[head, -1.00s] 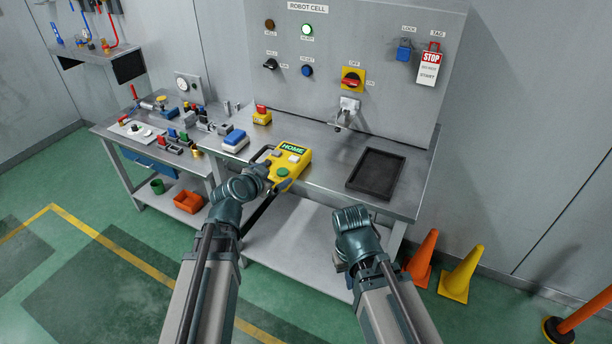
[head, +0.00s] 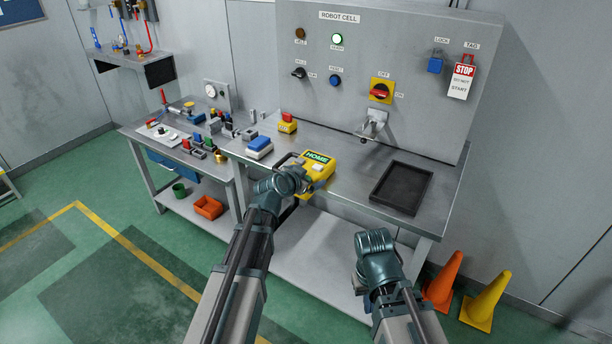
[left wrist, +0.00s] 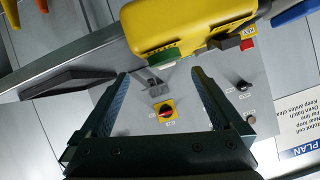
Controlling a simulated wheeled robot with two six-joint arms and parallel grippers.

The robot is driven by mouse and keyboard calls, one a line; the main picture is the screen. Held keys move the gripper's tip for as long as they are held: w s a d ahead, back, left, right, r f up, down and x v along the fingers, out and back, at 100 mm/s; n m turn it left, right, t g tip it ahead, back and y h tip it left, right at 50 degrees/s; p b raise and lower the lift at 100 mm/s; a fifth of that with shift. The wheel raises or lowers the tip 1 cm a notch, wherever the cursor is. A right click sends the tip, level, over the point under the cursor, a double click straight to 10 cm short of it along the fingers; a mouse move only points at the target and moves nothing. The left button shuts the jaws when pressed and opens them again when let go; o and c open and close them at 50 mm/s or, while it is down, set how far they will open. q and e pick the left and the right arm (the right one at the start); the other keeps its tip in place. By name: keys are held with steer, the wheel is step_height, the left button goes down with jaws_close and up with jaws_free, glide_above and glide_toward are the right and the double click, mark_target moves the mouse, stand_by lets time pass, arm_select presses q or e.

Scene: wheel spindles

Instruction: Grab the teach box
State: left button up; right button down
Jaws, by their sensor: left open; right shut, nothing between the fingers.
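The yellow teach box (head: 322,171) lies on the steel bench, its green HOME screen at the far end. My left gripper (head: 294,178) is at its near left side and hides part of it in the head view. In the left wrist view the teach box (left wrist: 188,28) is at the top, just past the two open fingers of the left gripper (left wrist: 160,76). Nothing is between those fingers. I cannot tell whether they touch the box. My right gripper (head: 374,243) is shut and empty, low in front of the bench.
A black tray (head: 402,188) lies on the bench to the right. A blue-topped block (head: 259,147) and a yellow box with a red button (head: 287,123) stand at left. The panel (head: 340,60) rises behind. Cones (head: 443,282) stand on the floor at right.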

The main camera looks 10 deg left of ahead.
mark_target(317, 171)
arm_select(q)
steer(key=b+x, duration=0.1)
steer(key=x, duration=0.1)
steer(key=b+x, duration=0.1)
steer(key=x, duration=0.1)
steer(key=shift+w+a, duration=0.15)
steer(key=shift+w, duration=0.2)
steer(key=shift+w+f, duration=0.2)
steer(key=shift+w, duration=0.15)
steer(key=shift+s+r, duration=0.1)
steer(key=shift+c, duration=0.3)
